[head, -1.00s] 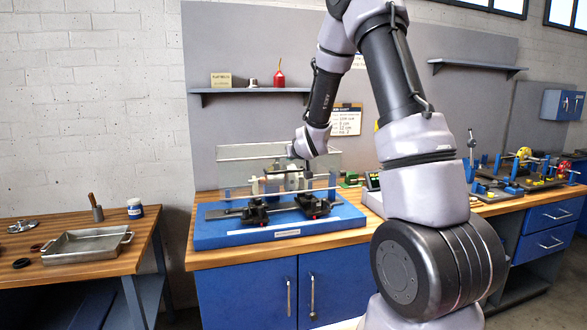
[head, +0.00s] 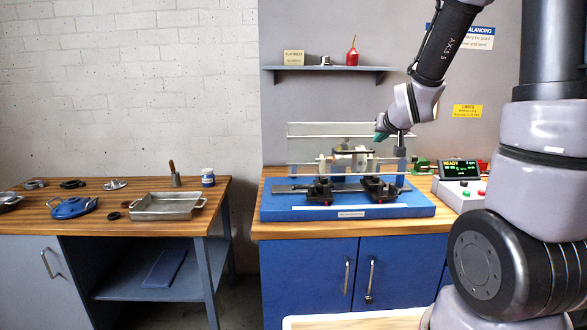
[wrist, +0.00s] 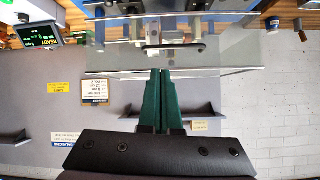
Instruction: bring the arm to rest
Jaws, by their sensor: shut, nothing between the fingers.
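My gripper (head: 381,134) is up beside the right end of the balancing machine's clear guard (head: 305,143). In the wrist view its two green fingers (wrist: 165,100) lie together, shut and empty, with the guard panel (wrist: 210,72) just beyond the tips. The balancing machine stands on a blue base (head: 400,207) on the bench. A shaft with a light rotor part (head: 340,162) sits behind the guard, partly hidden. I cannot tell whether the fingers touch the guard.
A control box with a lit READY screen (head: 460,169) stands right of the machine. A shelf (head: 330,69) with a red oiler (head: 352,52) is above. The left table holds a metal tray (head: 168,207), a blue part (head: 73,207) and a jar (head: 208,178).

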